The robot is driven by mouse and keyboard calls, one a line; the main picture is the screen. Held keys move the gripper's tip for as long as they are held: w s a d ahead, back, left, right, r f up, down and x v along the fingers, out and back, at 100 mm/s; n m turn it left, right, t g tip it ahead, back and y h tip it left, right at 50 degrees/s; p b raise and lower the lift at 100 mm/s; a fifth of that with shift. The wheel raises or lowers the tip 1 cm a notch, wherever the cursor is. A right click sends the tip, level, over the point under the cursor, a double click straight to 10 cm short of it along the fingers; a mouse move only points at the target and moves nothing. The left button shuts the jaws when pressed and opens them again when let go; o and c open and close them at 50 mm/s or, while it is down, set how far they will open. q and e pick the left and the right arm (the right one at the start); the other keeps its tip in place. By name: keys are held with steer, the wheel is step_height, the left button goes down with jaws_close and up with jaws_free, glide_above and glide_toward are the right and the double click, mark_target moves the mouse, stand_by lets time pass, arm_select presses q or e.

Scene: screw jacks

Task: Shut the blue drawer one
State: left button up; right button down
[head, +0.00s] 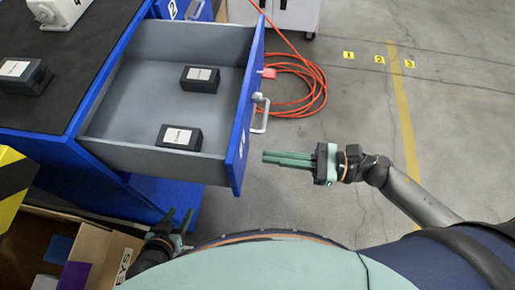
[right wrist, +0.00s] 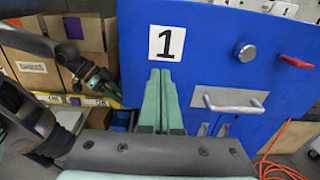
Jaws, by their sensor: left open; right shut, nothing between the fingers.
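The blue drawer one (head: 248,110) stands pulled out of its blue cabinet, its grey inside showing. Two black boxes with white labels lie in it, a far one (head: 200,85) and a near one (head: 167,140). Its front, marked 1, fills much of the right wrist view (right wrist: 205,70). A silver handle (head: 261,113) is on the front. My right gripper (head: 265,157) is shut and empty, its fingers pointing at the front near the label; I cannot tell whether they touch it. My left gripper (head: 180,219) is open and empty, low beside the cabinet below the drawer.
A red tab (head: 268,73) sticks out from the drawer front. A coiled orange hose (head: 310,88) lies on the floor behind. Cardboard boxes (head: 97,255) stand at the lower left. A black worktop (head: 55,97) bears another dark box (head: 22,75).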

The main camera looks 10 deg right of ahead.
mark_target(242, 153)
steer(key=shift+p+x, duration=0.5)
steer(key=shift+x, duration=1.5)
arm_select(q)
steer(key=shift+r, duration=0.7)
